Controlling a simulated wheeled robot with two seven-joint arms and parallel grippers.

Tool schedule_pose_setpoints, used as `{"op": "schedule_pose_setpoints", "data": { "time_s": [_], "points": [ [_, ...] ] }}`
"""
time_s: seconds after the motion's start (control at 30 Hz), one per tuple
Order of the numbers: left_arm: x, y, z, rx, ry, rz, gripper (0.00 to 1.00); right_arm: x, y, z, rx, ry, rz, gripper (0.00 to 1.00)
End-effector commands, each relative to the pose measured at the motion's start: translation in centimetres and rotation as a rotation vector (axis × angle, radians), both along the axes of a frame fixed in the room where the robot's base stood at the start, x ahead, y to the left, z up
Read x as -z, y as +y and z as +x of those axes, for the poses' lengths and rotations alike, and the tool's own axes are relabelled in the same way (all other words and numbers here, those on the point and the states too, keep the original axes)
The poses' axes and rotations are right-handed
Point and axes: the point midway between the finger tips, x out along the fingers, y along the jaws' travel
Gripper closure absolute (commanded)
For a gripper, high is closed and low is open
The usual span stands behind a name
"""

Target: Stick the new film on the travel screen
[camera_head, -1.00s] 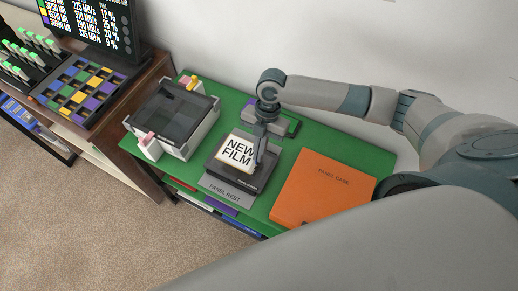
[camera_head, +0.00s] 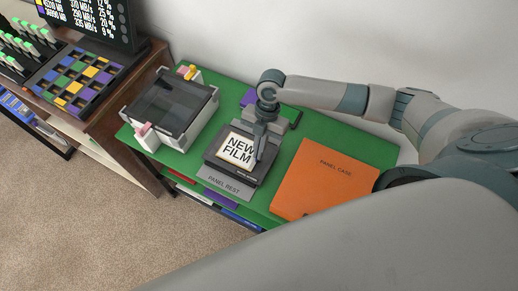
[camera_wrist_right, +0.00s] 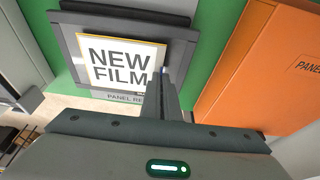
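The new film (camera_head: 237,150) is a white, yellow-edged card reading "NEW FILM". It lies over the travel screen (camera_head: 230,170), a dark-framed panel on the grey panel rest (camera_head: 222,186). In the right wrist view the film (camera_wrist_right: 122,60) sits inside the dark frame (camera_wrist_right: 62,40), roughly square to it; I cannot tell whether it touches the screen surface. My right gripper (camera_head: 259,159) is at the film's right edge, fingers pointing down and close together, seemingly shut on that edge; its fingertips (camera_wrist_right: 163,76) partly hide it. My left gripper is not in view.
An orange panel case (camera_head: 325,180) lies right of the screen on the green tabletop (camera_head: 305,128). A pale open-framed box with a dark top (camera_head: 172,105) and pink and yellow clips stands left. A brown desk with a colored grid tray (camera_head: 80,78) is farther left.

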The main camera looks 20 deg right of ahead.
Motion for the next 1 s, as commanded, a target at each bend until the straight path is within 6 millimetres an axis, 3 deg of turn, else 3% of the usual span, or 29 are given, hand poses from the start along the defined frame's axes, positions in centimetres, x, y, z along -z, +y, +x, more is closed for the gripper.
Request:
{"op": "schedule_pose_setpoints", "data": {
  "time_s": [1.0],
  "points": [
    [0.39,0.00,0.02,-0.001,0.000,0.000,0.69,0.84,0.01,-0.01,0.000,0.000,0.000,1.00]
  ]
}}
